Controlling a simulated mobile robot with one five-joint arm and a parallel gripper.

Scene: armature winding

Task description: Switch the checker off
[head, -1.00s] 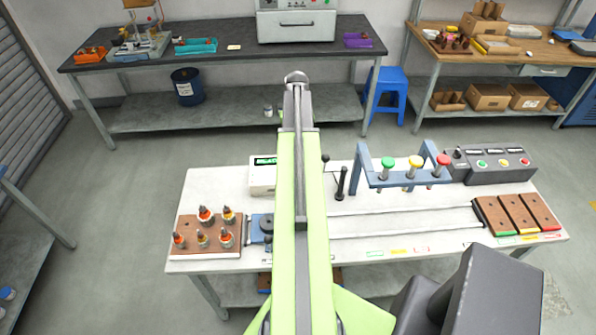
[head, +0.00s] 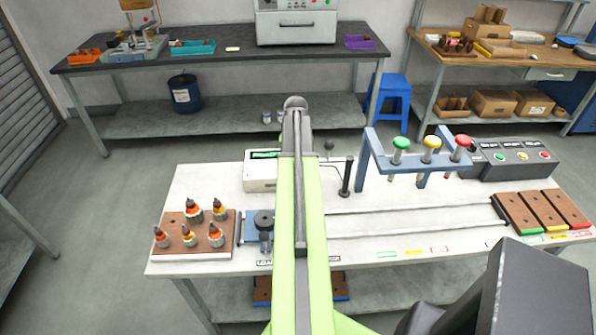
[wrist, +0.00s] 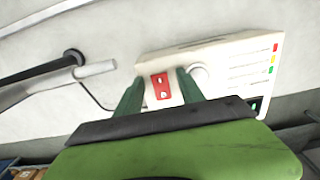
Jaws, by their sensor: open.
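The checker (head: 260,185) is a white box with a lit green display, at the back of the white bench in the head view. My arm covers its right part. In the wrist view the checker (wrist: 235,62) shows a red switch (wrist: 162,86), a round white knob (wrist: 200,76) and a dark display at its right end. My gripper (wrist: 156,84) is open and empty. Its two green fingers point at the panel, one on each side of the red switch in the picture. I cannot tell whether they touch the panel. The gripper is hidden in the head view.
A black upright lever (head: 346,176) stands right of my arm. A blue frame (head: 372,165) carries green, yellow and red knobs. A grey control box (head: 512,158) is farther right. A brown board (head: 188,228) with several small armatures lies at the left. The bench's middle right is mostly clear.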

